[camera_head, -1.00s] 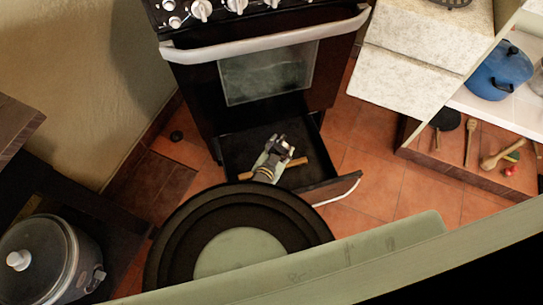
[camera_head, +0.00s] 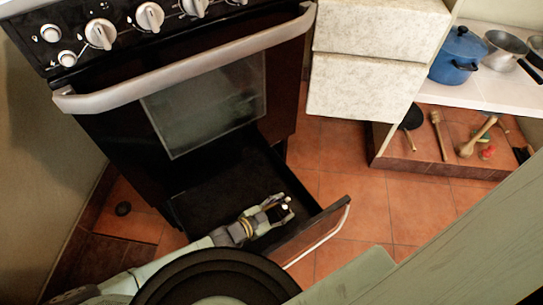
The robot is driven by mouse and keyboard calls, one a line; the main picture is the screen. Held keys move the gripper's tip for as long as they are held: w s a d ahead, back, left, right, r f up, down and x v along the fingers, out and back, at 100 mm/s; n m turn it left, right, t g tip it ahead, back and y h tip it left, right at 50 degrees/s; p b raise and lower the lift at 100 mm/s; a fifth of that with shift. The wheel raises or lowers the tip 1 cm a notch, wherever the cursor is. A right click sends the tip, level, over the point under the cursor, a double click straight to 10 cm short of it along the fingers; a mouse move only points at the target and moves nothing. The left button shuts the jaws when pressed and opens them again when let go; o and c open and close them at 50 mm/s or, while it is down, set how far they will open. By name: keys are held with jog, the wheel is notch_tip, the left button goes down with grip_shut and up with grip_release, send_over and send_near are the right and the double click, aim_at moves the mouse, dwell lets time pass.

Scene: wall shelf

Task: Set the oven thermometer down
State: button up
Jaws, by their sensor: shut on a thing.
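My gripper (camera_head: 284,207) is inside the open bottom drawer (camera_head: 213,183) of the black oven, near the drawer's front right. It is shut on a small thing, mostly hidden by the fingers. Only a pale and dark bit shows at the fingertips, and its shape cannot be made out. The oven thermometer is not plainly seen anywhere else. Whether the held thing touches the drawer floor cannot be told.
The drawer front (camera_head: 315,232) with its white handle stands out over the red tiled floor (camera_head: 355,195). The oven (camera_head: 205,100) rises behind. A white cabinet (camera_head: 372,60) and a shelf with a blue pot (camera_head: 458,55) are to the right. The visible drawer floor is clear.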

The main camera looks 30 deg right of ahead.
aim_at(280, 214)
jog(key=shift+f+b, duration=0.55)
jog(key=shift+f, duration=2.05)
jog(key=shift+f, duration=0.1)
jog(key=shift+f, duration=0.15)
jog(key=o, duration=1.2)
jog(key=shift+c, duration=0.2)
jog(key=shift+r, duration=0.25)
jog(key=p+v, duration=0.1)
jog(key=v, duration=0.4)
jog(key=p+v, duration=0.2)
jog(key=v, duration=0.3)
jog(key=shift+a+r, duration=0.2)
jog(key=shift+r, duration=0.1)
jog(key=shift+s+a+p, duration=0.15)
jog(key=shift+a+p, duration=0.25)
jog(key=shift+a, duration=0.35)
